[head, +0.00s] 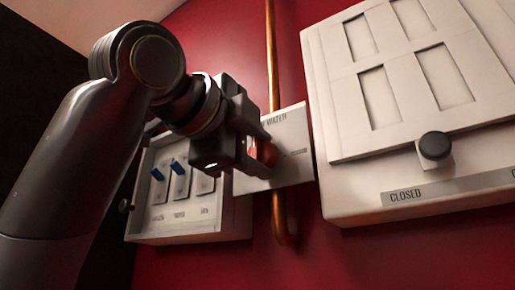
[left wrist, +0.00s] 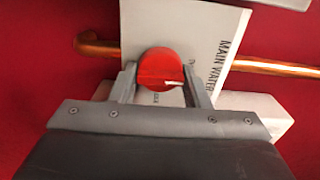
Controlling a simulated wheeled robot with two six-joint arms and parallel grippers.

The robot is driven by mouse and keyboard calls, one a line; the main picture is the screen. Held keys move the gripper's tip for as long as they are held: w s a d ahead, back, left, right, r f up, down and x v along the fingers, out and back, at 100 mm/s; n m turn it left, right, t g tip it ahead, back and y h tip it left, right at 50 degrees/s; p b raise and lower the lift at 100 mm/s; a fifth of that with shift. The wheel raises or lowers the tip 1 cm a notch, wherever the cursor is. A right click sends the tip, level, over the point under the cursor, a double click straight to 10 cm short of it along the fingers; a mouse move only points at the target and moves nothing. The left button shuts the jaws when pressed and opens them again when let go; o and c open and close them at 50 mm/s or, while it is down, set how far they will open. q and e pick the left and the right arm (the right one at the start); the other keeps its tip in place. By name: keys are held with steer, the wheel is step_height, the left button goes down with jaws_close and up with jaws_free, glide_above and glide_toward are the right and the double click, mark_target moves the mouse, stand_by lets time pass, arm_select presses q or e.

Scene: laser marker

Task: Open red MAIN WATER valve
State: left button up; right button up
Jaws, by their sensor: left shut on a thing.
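The red valve knob (left wrist: 160,68) sits on a white plate (left wrist: 222,48) lettered MAIN WATER, mounted on a copper pipe. My left gripper (left wrist: 162,82) has one finger on each side of the knob and is shut on it. In the head view the left gripper (head: 252,150) covers much of the knob (head: 265,152), and the plate (head: 292,140) shows to its right. A light streak marks the knob's face in the left wrist view. My right gripper is in neither view.
A switch box (head: 220,226) with blue-tipped switches hangs below and left of the plate. A large pale panel (head: 345,190) with a dark knob (head: 435,145) and a CLOSED label is at the right. The copper pipe (head: 271,50) runs up the red wall.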

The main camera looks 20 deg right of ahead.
arm_select(q)
steer(key=o, duration=1)
steer(key=shift+c, duration=0.2)
steer(key=shift+a, duration=0.1)
steer(key=shift+s+a+f+b, duration=0.1)
steer(key=shift+s+a+b, duration=0.1)
steer(key=shift+b, duration=0.1)
steer(key=b+v, duration=0.5)
steer(key=v, duration=1.1)
steer(key=shift+s+a+b, duration=0.25)
steer(key=shift+a+b, duration=0.05)
steer(key=shift+a, duration=0.05)
